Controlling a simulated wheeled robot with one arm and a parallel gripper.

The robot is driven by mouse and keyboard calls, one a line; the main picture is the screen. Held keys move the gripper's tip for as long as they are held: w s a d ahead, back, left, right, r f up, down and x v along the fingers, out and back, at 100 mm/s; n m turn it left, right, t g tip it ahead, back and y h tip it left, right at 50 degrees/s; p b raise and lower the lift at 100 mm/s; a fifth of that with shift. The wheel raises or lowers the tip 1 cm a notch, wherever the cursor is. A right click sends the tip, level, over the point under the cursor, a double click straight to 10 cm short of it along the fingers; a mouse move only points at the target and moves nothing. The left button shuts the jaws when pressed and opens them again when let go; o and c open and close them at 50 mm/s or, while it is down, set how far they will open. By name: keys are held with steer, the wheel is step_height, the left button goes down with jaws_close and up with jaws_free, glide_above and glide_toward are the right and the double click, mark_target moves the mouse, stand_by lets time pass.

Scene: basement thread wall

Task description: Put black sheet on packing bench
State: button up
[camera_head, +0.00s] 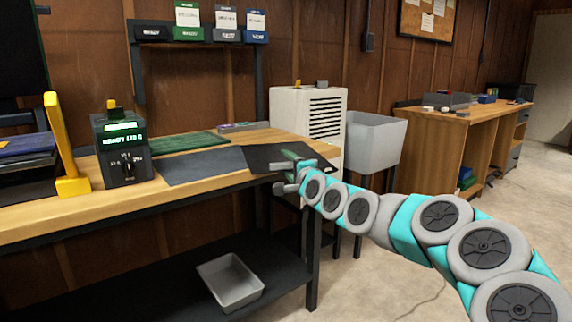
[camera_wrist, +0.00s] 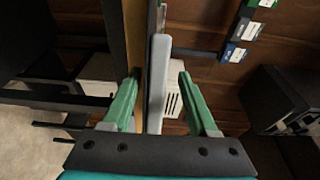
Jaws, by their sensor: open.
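The black sheet (camera_head: 268,157) lies flat at the right end of the wooden packing bench (camera_head: 100,201), by its front edge. My gripper (camera_head: 283,177) is at that front edge, beside the sheet and partly in front of it. In the wrist view my gripper (camera_wrist: 159,77) is open, its two green fingers apart. A thin grey slab (camera_wrist: 157,85), seen edge-on, stands between them without visible contact; it looks like the sheet's edge, but I cannot be sure.
A dark grey mat (camera_head: 200,166) and a green mat (camera_head: 175,144) lie left of the sheet. A green-display device (camera_head: 122,148) and a yellow stand (camera_head: 70,186) are further left. A grey bin (camera_head: 232,281) sits on the lower shelf. A white cabinet (camera_head: 290,106) stands behind the bench end.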

steer(key=v, duration=1.1)
steer(key=shift+b, duration=0.35)
steer(key=shift+a+f, duration=0.1)
steer(key=s+a+f+n+g, duration=0.4)
steer(key=s+f+n+g, duration=0.45)
steer(key=s+f, duration=0.55)
steer(key=s+d+f+n+g+h, duration=0.1)
steer(key=s+d+f+g+h, duration=0.1)
steer(key=s, duration=0.9)
steer(key=s+d+f+n+g+h, duration=0.2)
steer(key=s+d+f+g, duration=0.2)
steer(key=s, duration=0.8)
steer(key=s+d+f+n+g+h, duration=0.2)
steer(key=s+d+f+g, duration=0.2)
steer(key=s+d, duration=0.3)
steer(key=s, duration=0.5)
steer(key=shift+f+h, duration=0.35)
steer(key=shift+h, duration=0.05)
